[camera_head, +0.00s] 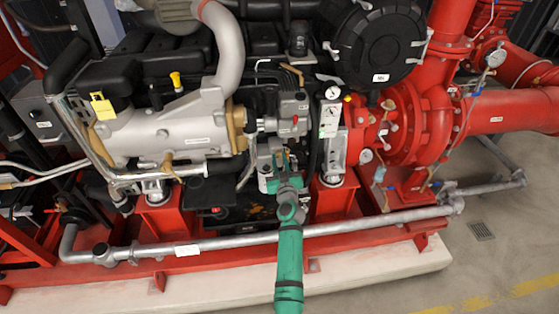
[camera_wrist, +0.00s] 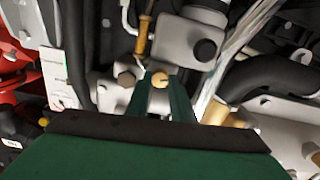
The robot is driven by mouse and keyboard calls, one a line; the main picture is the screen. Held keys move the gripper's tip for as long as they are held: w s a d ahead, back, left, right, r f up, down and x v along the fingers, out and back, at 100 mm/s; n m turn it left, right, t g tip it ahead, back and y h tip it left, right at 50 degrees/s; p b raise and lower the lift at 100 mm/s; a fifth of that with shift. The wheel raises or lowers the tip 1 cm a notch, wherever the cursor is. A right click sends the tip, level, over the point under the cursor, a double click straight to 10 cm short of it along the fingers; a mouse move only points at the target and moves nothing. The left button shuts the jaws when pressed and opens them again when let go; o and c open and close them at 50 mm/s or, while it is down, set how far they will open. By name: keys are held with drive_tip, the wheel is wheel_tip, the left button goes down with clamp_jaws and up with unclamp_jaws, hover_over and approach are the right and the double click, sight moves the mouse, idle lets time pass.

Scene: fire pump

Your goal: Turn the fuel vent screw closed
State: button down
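A small round brass-coloured screw head (camera_wrist: 160,80) shows in the wrist view, set in grey metal; I take it as the fuel vent screw. My gripper (camera_wrist: 161,88) has its two green fingers apart, one on each side of the screw head. I cannot tell whether the fingertips press on it or leave a small gap. In the head view my gripper (camera_head: 281,163) reaches into the engine's front below a grey housing (camera_head: 292,108). The screw is too small to make out there.
A yellow-orange fitting (camera_wrist: 143,36) stands just behind the fingers. A grey bolt (camera_wrist: 126,75) is close on the left, and a black hose (camera_wrist: 255,80) runs on the right. In the head view a grey pipe (camera_head: 240,242) crosses in front of the engine, below my gripper.

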drive_tip(key=shift+m, duration=0.4)
drive_tip(key=m, duration=0.5)
drive_tip(key=shift+m, duration=0.4)
drive_tip(key=m, duration=1)
drive_tip(key=shift+d+f+m, duration=0.1)
drive_tip(key=shift+m, duration=2.6)
drive_tip(key=c, duration=1.5)
unclamp_jaws()
drive_tip(key=shift+c, duration=0.2)
